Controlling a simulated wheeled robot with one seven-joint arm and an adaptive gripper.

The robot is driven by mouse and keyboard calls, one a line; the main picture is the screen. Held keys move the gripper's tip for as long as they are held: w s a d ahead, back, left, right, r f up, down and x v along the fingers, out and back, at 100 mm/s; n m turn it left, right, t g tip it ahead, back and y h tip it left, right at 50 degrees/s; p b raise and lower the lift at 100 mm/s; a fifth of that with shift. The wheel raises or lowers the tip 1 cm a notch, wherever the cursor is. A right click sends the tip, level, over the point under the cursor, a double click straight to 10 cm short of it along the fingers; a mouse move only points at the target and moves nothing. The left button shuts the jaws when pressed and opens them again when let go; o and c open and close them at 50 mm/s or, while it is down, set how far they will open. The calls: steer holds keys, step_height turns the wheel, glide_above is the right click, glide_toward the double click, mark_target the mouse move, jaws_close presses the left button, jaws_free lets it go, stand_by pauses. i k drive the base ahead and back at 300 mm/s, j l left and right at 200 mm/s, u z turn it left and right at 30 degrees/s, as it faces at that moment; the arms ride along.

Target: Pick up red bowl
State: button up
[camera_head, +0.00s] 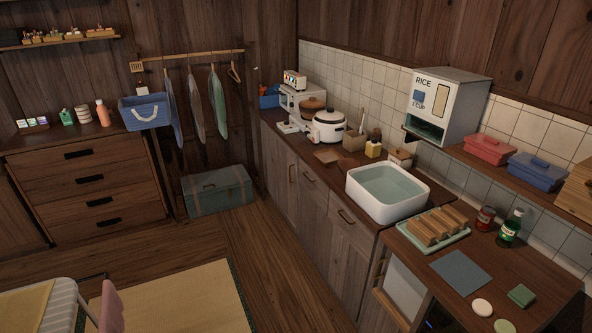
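I cannot make out a red bowl in the head view. The red things I see are a red lidded box (488,149) on the wall shelf at the right and a small dark red jar (485,218) on the counter below it. My gripper is not in view.
A wooden counter runs along the tiled wall, with a white water basin (412,209), a rice cooker (327,127), a teal rack of wooden blocks (433,230) and a green bottle (510,228). A dresser (88,190) and a trunk (217,188) stand at left. The middle floor is clear.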

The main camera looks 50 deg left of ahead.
mark_target(345, 165)
steer(key=u, duration=1.5)
